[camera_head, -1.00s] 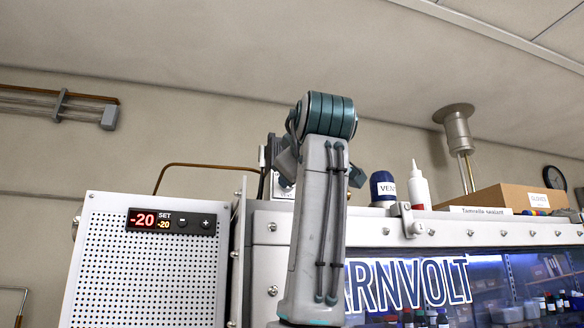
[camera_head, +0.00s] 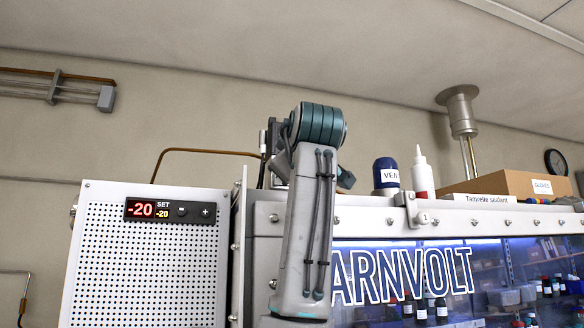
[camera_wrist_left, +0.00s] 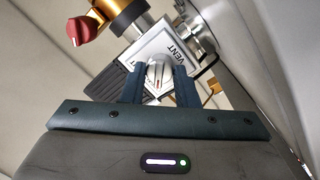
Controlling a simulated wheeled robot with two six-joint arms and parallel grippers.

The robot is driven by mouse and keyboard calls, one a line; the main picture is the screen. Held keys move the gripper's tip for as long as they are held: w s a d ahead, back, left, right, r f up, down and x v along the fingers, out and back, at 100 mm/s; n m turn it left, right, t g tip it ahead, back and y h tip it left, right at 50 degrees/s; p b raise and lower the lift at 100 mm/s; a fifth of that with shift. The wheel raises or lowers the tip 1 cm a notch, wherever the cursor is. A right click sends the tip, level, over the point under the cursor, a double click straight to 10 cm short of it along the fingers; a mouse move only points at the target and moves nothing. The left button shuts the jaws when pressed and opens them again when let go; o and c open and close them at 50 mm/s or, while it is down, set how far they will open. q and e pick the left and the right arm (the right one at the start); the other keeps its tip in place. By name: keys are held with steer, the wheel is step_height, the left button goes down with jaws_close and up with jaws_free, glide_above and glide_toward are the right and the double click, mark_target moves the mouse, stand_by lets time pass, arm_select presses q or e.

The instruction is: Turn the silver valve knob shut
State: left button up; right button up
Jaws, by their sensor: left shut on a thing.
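The silver valve knob (camera_wrist_left: 158,74) shows in the left wrist view in front of a white plate (camera_wrist_left: 172,48) lettered VENT. A small red mark shows on the knob. My left gripper (camera_wrist_left: 160,82) is shut on the knob, one dark finger on each side of it. In the head view my arm rises in the middle and hides the knob and the gripper. My right gripper is in neither view.
A red handle (camera_wrist_left: 82,30) on an orange fitting sits close by at upper left in the wrist view.

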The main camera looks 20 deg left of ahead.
arm_select(q)
steer(key=shift+m, duration=0.6)
steer(key=m+b, duration=0.1)
steer(key=m, duration=0.2)
steer(key=m+g+b, duration=0.1)
steer(key=m, duration=0.4)
steer(key=shift+r, duration=0.1)
steer(key=m+b, duration=0.1)
steer(key=m, duration=0.3)
steer(key=shift+g+y, duration=0.3)
steer(key=shift+d+m+b, duration=0.1)
steer(key=shift+m+b, duration=0.4)
steer(key=shift+m, duration=1.2)
